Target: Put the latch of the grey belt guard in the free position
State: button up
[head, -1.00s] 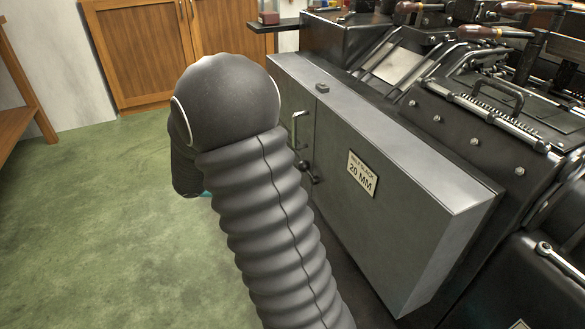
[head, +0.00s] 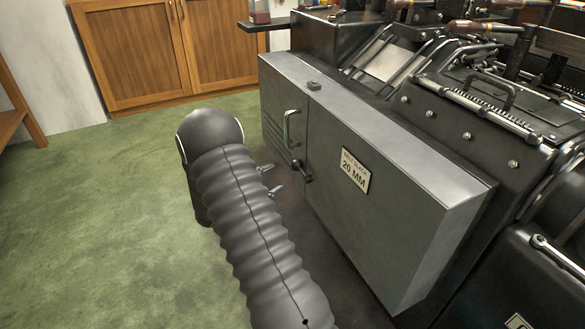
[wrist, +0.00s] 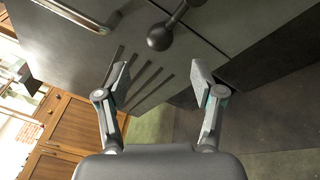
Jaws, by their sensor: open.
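The grey belt guard (head: 400,210) is a large box cover on the side of the machine, with a plate reading "20 MM". Its latch (head: 297,164) is a short dark lever with a ball knob, low near the seam below a bar handle. In the wrist view the latch's round black knob (wrist: 160,38) hangs on a thin rod running to the upper right. My gripper (head: 274,178) is open and empty, left of the latch and apart from it. In the wrist view my gripper's fingers (wrist: 160,82) are spread below the knob, with nothing between them.
The guard's bar handle (head: 288,128) stands out above the latch; it also shows in the wrist view (wrist: 28,78). Vent slots (wrist: 145,80) lie behind the fingers. A wooden cabinet (head: 140,50) stands at the back. Green floor (head: 100,220) is free to the left.

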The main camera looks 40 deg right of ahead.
aim_at(302, 171)
jog(key=d, duration=0.8)
jog(key=shift+w+d, duration=0.25)
grip_shut()
